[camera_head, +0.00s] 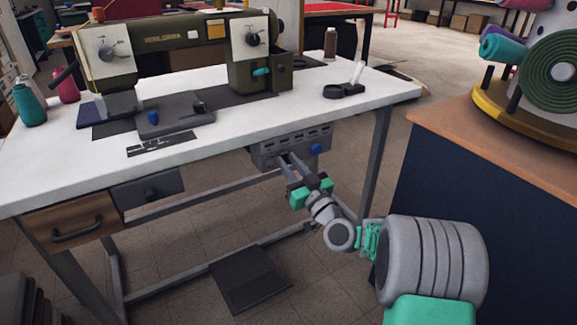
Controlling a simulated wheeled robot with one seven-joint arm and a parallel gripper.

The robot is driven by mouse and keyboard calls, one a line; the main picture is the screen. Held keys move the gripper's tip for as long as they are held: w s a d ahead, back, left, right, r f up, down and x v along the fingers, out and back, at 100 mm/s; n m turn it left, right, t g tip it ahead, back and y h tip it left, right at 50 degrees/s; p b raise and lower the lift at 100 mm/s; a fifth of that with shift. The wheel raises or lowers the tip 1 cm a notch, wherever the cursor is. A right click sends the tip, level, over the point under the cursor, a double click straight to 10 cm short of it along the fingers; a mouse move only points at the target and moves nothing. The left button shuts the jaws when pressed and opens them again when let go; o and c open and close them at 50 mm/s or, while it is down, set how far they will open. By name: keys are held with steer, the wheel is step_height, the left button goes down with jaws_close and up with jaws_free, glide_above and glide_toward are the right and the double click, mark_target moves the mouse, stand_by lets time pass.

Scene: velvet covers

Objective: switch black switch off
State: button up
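A grey control box (262,155) with a row of slots hangs under the front right of the white sewing table. A blue knob (316,149) sits on its right part. My gripper (288,158) is at the front of this box, left of the blue knob. Its two fingers show slightly apart, with their tips at or very near the box face. I cannot make out a black switch on the box; the fingers cover part of its face. I cannot tell whether the tips touch anything.
The white table (60,170) carries an olive sewing machine (175,45) and a grey plate with blue and black knobs (175,118). A table leg (376,150) stands right of my gripper. A dark pedal (250,280) lies below. A wood-topped cabinet (480,200) stands at right.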

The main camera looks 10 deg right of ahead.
steer(key=o, duration=0.4)
steer(key=shift+s, duration=0.1)
steer(key=v, duration=0.7)
steer(key=shift+s+d, duration=0.1)
steer(key=shift+s, duration=0.2)
steer(key=s+a+r+n+g+y+p, duration=0.1)
steer(key=s+a+r+n+g+p, duration=0.3)
steer(key=a+r+g+p, duration=1.2)
steer(key=s+d+r+m+h+p, duration=0.2)
steer(key=s+d+r+p, duration=0.2)
steer(key=p, duration=0.3)
steer(key=s+d+r+m+h+p, duration=0.3)
steer(key=s+d+r+p, duration=0.1)
steer(key=s+p, duration=0.3)
steer(key=s+d+r+m+h+p, duration=0.2)
steer(key=s+d+r+p, duration=0.3)
steer(key=p, duration=0.4)
steer(key=shift+s+r, duration=0.6)
steer(key=shift+s, duration=0.05)
